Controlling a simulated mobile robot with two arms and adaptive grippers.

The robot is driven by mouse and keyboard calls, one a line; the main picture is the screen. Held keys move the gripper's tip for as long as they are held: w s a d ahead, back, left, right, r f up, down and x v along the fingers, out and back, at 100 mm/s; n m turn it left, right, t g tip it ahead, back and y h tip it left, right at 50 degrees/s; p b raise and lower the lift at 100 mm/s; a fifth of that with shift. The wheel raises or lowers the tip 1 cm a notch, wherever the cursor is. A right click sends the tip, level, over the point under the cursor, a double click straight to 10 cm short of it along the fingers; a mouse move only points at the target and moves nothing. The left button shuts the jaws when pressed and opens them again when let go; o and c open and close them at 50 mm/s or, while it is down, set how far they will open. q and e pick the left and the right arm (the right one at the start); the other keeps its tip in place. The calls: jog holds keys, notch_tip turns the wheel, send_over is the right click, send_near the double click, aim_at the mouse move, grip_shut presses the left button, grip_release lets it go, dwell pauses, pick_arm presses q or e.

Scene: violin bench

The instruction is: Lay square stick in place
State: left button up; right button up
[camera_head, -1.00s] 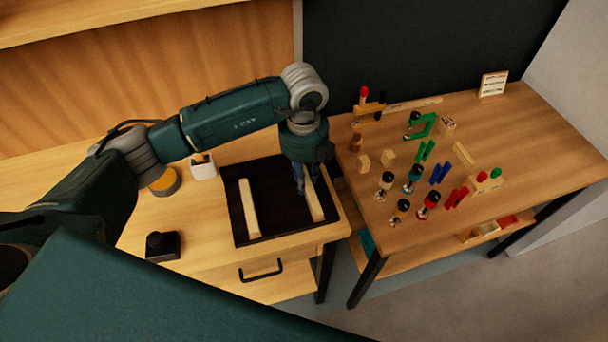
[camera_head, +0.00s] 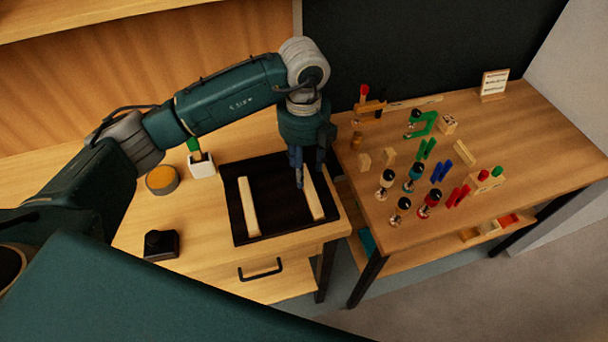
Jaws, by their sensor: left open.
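Two pale wooden sticks lie on a dark mat or tray (camera_head: 275,212) on the left bench. The left stick (camera_head: 248,207) stands nearly lengthwise on the dark surface. The right stick (camera_head: 313,198) lies along the dark surface's right side. Which of them is the square stick I cannot tell. My left gripper (camera_head: 298,182) points down just left of the right stick's far part, open and with nothing seen between its fingers. Whether it touches the stick is unclear. My right gripper is out of view.
A white holder with a green-handled tool (camera_head: 201,165), a round tin (camera_head: 162,180) and a black block (camera_head: 161,245) stand left of the dark surface. The right table (camera_head: 530,150) carries several clamps and small wooden pieces.

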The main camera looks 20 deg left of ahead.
pick_arm(q)
notch_tip(320, 180, up, 8)
jog(key=b, duration=0.1)
dwell(0.6)
